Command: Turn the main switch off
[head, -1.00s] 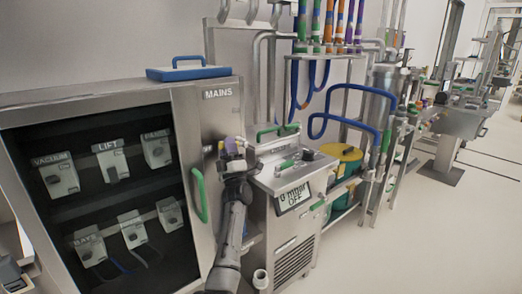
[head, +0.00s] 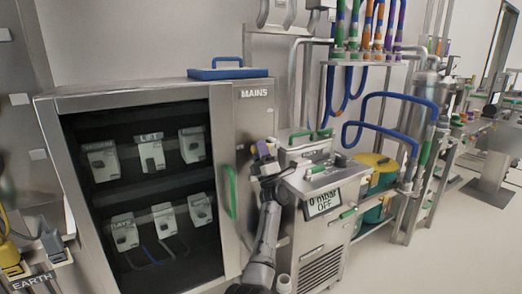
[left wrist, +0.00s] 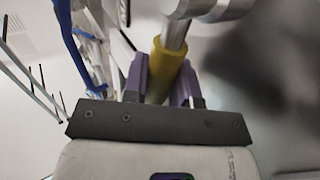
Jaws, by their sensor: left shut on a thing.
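The steel cabinet marked MAINS (head: 256,93) stands at the centre left in the head view. My left gripper (head: 263,151), with purple fingers, is at the cabinet's right-hand side, right of the green door handle (head: 229,192). In the left wrist view my left gripper (left wrist: 163,82) is shut with its fingers around a yellow grip (left wrist: 166,62) on a metal rod (left wrist: 174,32). This looks like the main switch handle. In the head view the handle is mostly hidden by the gripper, and I cannot tell its position. My right gripper is not in view.
Switches, one marked LIFT (head: 151,153), sit behind the cabinet's dark front. A blue-handled tray (head: 228,72) lies on top. A steel unit with a display reading 0 mbar OFF (head: 324,202) stands close right. An EARTH label (head: 33,281) is at lower left. Floor is open at right.

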